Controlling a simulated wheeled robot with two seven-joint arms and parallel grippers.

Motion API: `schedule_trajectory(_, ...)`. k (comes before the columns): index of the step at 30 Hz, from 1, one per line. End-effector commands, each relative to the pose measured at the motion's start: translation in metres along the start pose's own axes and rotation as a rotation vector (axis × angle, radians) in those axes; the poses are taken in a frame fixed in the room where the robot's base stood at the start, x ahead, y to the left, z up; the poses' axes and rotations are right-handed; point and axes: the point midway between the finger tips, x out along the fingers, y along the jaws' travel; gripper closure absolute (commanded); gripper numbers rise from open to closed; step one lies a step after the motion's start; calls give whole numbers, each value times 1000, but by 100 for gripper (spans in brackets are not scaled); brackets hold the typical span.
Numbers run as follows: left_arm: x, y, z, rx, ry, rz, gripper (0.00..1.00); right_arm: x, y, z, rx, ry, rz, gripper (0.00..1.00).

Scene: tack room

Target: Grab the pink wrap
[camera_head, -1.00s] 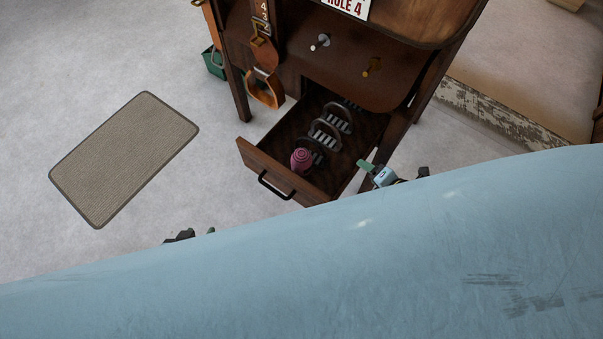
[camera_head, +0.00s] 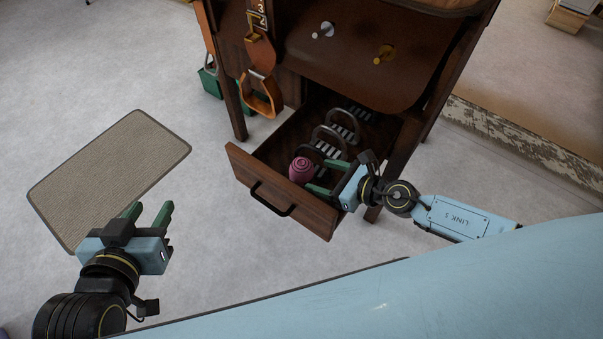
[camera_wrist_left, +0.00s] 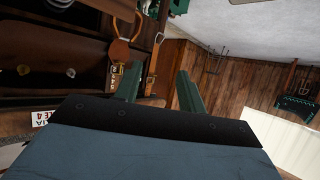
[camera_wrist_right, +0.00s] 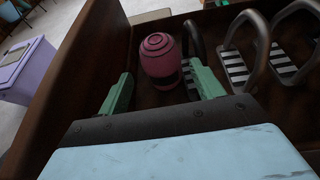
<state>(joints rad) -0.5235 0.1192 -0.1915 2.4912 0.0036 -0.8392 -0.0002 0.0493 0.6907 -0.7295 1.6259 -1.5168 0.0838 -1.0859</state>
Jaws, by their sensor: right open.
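The pink wrap (camera_head: 301,169) is a rolled bundle standing in the left part of the open drawer (camera_head: 310,208). In the right wrist view the wrap (camera_wrist_right: 160,58) stands ahead of my right gripper, roughly between the lines of its fingers. My right gripper (camera_head: 322,176) is open and empty over the drawer's right side, its green fingers pointing left at the wrap, apparently just short of it. My left gripper (camera_head: 150,214) is open and empty, over the floor near the mat, left of the drawer.
Stirrups (camera_head: 330,140) with striped treads lie in the drawer behind the wrap. The drawer's walls surround the wrap. A wooden cabinet (camera_head: 290,60) with pegs stands above, with a hanging leather strap (camera_head: 259,60). A mat (camera_head: 110,175) lies on the clear floor at left.

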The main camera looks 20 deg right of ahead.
Motion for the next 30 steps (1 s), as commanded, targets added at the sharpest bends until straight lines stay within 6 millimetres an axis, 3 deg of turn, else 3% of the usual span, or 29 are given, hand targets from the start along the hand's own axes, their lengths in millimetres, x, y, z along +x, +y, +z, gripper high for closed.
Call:
schedule_trajectory(4,2,2,-8,0,54,5,60,22,0,-1,1,-1,-1,34)
schedule_trajectory(11,2,4,-19,0,117,11,60,32,0,-3,3,0,0,34)
schedule_trajectory(21,-6,15,-69,-6,431,38,60,62,0,-10,3,0,0,34)
schedule_trajectory(30,-16,18,-90,-11,563,48,60,80,0,-9,3,0,-1,34)
